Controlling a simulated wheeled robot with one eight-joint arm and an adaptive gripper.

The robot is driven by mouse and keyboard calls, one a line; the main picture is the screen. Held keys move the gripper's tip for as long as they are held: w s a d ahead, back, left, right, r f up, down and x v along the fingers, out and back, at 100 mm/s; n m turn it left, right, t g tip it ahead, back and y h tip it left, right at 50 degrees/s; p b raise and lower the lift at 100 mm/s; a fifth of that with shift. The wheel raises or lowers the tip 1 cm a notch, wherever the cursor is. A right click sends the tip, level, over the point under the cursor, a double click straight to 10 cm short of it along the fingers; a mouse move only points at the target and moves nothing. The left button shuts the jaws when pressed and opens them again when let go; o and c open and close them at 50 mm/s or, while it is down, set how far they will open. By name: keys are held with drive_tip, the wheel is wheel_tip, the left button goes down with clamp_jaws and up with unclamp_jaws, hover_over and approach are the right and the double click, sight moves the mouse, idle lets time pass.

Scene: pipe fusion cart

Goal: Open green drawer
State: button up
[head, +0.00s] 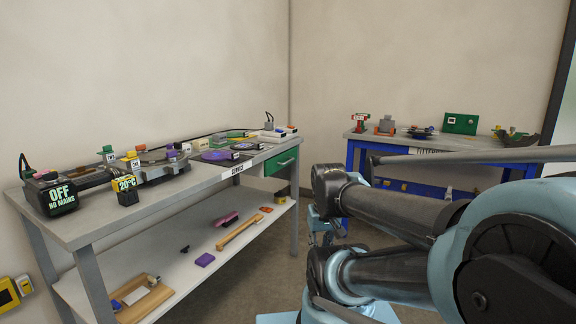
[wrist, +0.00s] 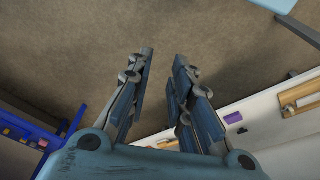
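The green drawer (head: 281,162) is set under the right end of the grey workbench top. Its front sits flush under the bench top and looks closed, with a small pale handle on it. My gripper (head: 325,222) hangs low in front of my arm, to the right of the bench and below the drawer's height. In the wrist view my gripper (wrist: 161,58) has its two fingers spread with a gap between them and nothing in it. The drawer does not show in the wrist view.
The grey workbench (head: 75,228) carries several tools and a lower shelf (head: 205,226) with loose parts. A blue-framed bench (head: 351,160) stands at the back right. Bare floor (wrist: 70,50) lies beneath my gripper.

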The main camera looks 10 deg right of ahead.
sight(288, 162)
drive_tip(key=w+a+r+m+y, duration=0.1)
drive_tip(key=w+a+r+y, duration=0.15)
drive_tip(key=w+r, duration=0.4)
drive_tip(key=w+a+r+m+y, duration=0.1)
drive_tip(key=w+a+r+y, duration=0.2)
drive_tip(key=w, duration=0.6)
drive_tip(key=w+r+m+t+y, duration=0.1)
drive_tip(key=w+r+y, duration=0.1)
drive_tip(key=w, duration=0.9)
drive_tip(key=w+r+m+t+y, duration=0.1)
drive_tip(key=w+r+t+y, duration=0.1)
drive_tip(key=w, duration=0.9)
drive_tip(key=w+d+f+m+t+y, duration=0.15)
drive_tip(key=w+d, duration=0.25)
drive_tip(key=w, duration=0.4)
drive_tip(key=w+d+f+t+y, duration=0.2)
drive_tip(key=w+d+f+y, duration=0.15)
drive_tip(key=w, duration=0.55)
drive_tip(key=w+d+f+m+t+y, duration=0.1)
drive_tip(key=w+d+f+t, duration=0.1)
drive_tip(key=w+d+f, duration=0.3)
drive_tip(key=w+d+f+m+t+y, duration=0.1)
drive_tip(key=w+d+f, duration=0.15)
drive_tip(key=d, duration=0.35)
drive_tip(key=x, duration=1.6)
drive_tip(key=shift+a+f, duration=0.1)
drive_tip(key=shift+a, duration=0.2)
